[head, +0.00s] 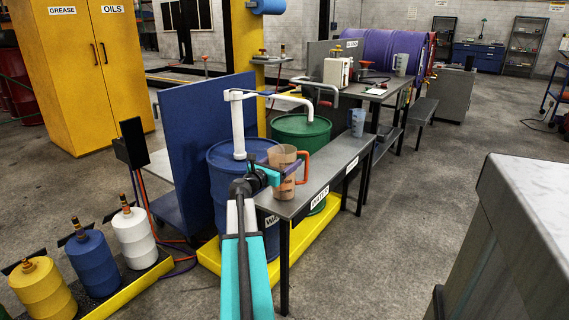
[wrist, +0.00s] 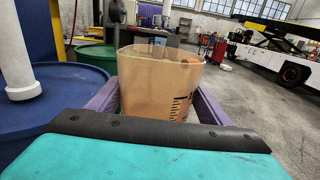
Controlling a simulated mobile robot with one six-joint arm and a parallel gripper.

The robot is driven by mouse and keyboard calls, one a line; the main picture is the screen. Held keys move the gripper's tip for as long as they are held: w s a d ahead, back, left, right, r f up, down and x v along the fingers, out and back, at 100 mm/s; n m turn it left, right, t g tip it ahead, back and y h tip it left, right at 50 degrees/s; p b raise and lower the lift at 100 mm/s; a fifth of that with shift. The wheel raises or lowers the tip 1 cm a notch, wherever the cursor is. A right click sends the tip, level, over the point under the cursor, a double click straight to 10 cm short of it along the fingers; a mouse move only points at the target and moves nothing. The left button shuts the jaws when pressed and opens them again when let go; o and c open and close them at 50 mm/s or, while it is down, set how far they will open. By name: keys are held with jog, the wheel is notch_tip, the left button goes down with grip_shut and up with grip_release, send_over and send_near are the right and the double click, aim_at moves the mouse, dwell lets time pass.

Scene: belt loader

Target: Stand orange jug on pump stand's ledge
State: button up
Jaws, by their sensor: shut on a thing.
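The orange jug (head: 284,190), a translucent tan measuring jug with an orange handle (head: 305,165), is upright at the near end of the pump stand's grey ledge (head: 332,165). In the head view its base appears over the ledge top; I cannot tell whether it touches. My gripper (head: 277,173) is shut on the jug from the near left. In the wrist view the jug (wrist: 160,80) sits between the purple fingers (wrist: 155,105), its open rim up and dark scale marks facing me. Its base is hidden there by my gripper body.
A blue drum (head: 225,185) and a green drum (head: 300,130), with white pump pipes above, stand behind the ledge. A blue-grey jug (head: 357,122) stands at the ledge's far end. The ledge between the jugs is clear. A grey counter (head: 510,240) is at right.

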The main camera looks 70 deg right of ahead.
jog(key=shift+f, duration=0.15)
jog(key=o, duration=1.7)
jog(key=shift+a, duration=0.1)
jog(key=shift+w+a+r, duration=0.15)
jog(key=shift+a+r, duration=0.05)
jog(key=shift+a, duration=0.4)
jog(key=p+v, duration=0.1)
jog(key=v, duration=0.9)
jog(key=shift+a+p, duration=0.25)
jog(key=shift+p, duration=0.15)
jog(key=shift+f, duration=0.1)
